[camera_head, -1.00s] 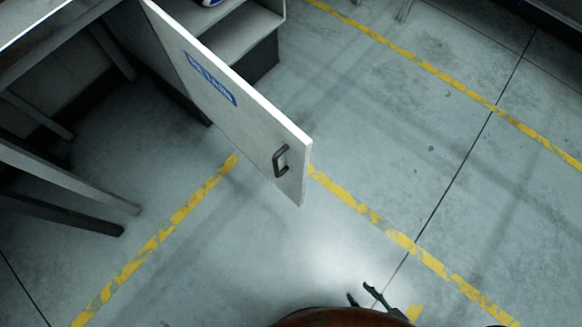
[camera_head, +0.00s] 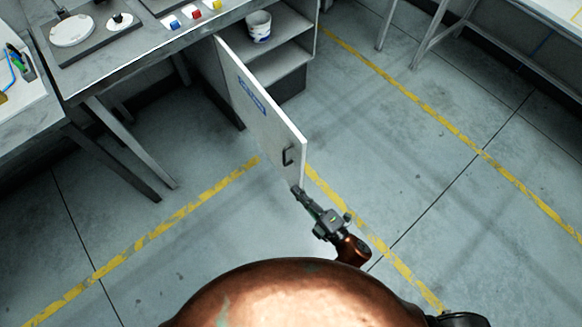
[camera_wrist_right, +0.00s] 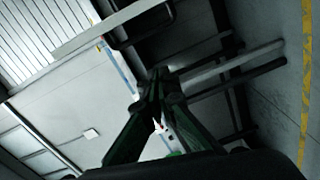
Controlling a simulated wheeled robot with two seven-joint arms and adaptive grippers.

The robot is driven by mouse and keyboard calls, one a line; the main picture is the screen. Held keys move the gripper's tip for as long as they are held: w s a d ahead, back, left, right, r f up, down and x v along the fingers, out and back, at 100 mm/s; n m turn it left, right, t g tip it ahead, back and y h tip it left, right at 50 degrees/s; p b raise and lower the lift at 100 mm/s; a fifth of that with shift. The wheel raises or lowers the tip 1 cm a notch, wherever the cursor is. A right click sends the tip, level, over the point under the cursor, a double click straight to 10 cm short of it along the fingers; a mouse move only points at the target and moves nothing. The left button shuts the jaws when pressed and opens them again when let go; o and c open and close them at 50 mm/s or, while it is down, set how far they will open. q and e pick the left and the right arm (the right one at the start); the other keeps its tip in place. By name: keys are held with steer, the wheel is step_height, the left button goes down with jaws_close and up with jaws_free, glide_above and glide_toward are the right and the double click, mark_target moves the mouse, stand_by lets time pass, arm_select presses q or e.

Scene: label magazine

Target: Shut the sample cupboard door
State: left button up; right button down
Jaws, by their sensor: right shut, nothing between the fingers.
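The sample cupboard door (camera_head: 262,103) stands wide open in the head view, a pale panel with a blue label (camera_head: 252,96) and a dark handle (camera_head: 288,156) near its free edge. The cupboard (camera_head: 290,52) behind it shows open shelves. My right gripper (camera_head: 296,188) is shut and empty, just below the door's lower free corner; whether it touches the door I cannot tell. In the right wrist view its fingers (camera_wrist_right: 156,78) meet at the tips, with a pale edge and dark shapes beyond. My left gripper is not in view.
A white cup (camera_head: 259,27) stands on the cupboard's upper shelf. A workbench (camera_head: 130,62) with small coloured blocks and dishes is at upper left, its legs near the door. The floor right of the door is clear, marked by yellow lines (camera_head: 440,118).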

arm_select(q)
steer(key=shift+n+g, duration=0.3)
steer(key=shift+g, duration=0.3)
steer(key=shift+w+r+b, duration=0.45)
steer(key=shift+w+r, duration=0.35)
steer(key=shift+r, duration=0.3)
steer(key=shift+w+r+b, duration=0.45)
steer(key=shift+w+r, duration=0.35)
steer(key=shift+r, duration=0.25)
arm_select(e)
steer(key=w+a+r+n, duration=0.1)
steer(key=w+a+r, duration=0.1)
steer(key=w, duration=0.3)
steer(key=w+a+r+n, duration=0.1)
steer(key=w+a+r, duration=0.1)
steer(key=w, duration=0.3)
steer(key=shift+r+y, duration=0.3)
steer(key=shift+r, duration=0.05)
steer(key=shift+a, duration=0.1)
